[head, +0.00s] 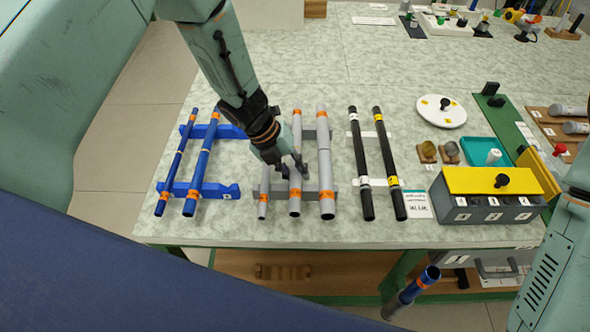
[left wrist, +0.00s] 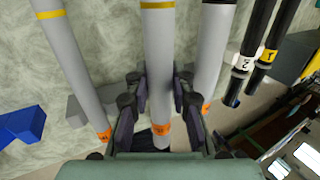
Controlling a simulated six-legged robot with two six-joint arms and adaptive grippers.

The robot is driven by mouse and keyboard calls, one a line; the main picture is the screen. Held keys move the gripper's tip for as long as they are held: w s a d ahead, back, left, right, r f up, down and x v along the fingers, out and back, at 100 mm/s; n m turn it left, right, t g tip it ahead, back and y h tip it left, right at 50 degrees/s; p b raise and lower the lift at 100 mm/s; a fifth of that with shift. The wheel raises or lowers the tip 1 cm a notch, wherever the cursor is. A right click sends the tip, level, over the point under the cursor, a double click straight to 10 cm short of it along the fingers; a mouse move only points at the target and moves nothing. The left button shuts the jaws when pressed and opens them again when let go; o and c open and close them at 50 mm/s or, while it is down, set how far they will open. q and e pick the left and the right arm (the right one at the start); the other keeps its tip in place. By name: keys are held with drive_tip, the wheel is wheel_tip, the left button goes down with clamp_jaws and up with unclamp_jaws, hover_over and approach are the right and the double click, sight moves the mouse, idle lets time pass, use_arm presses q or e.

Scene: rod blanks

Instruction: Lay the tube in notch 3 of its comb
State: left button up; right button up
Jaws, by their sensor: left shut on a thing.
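My left gripper (head: 292,170) is shut on the middle grey tube (head: 295,206), which also runs between the fingers in the left wrist view (left wrist: 157,60). This tube has orange bands and lies over the grey comb (head: 279,189), between a thinner grey tube (head: 263,198) and a thicker one (head: 325,165). I cannot tell whether it rests in its notch. The blue comb (head: 221,190) holds two blue tubes (head: 201,160) (head: 177,162), with a bare notch at its right end.
Two black tubes (head: 360,165) (head: 391,165) lie on a white comb (head: 376,182) to the right. Farther right are a yellow-lidded box (head: 487,206), a teal tray (head: 475,150) and a white disc (head: 440,103). The table (head: 330,60) is clear behind the combs.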

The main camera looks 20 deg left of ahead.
use_arm(q)
drive_tip(key=shift+f, duration=0.15)
drive_tip(key=shift+f, duration=0.1)
drive_tip(key=shift+f+b, duration=0.35)
drive_tip(key=shift+f, duration=0.1)
drive_tip(key=o, duration=0.9)
drive_tip(key=shift+o, duration=0.2)
drive_tip(key=shift+r, duration=0.1)
drive_tip(key=v, duration=1.2)
